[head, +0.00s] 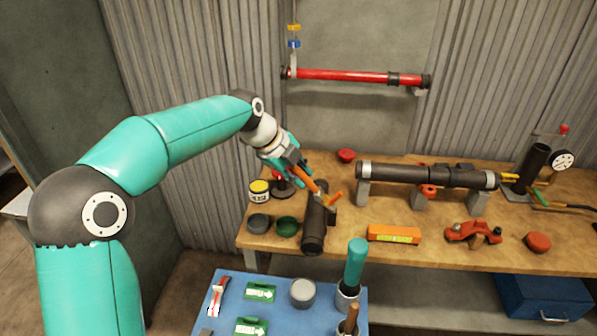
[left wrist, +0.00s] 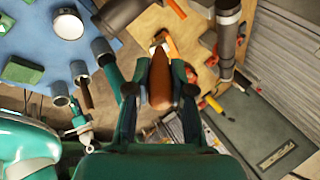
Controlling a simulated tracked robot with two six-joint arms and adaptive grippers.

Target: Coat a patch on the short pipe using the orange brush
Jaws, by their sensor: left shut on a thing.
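The short pipe (head: 314,226) is dark and lies on the wooden bench, pointing toward the front edge; part of it shows at the top of the left wrist view (left wrist: 121,13). My left gripper (head: 292,168) is above the pipe's far end, shut on the brown-orange handle of the orange brush (head: 305,181). In the left wrist view the handle (left wrist: 159,82) sits between both fingers, its head pointing toward the bench. The brush head is small near the pipe; I cannot tell whether it touches. My right gripper is not in view.
A long dark pipe (head: 428,175) rests on supports behind. A blue tray (head: 215,276) stands in front.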

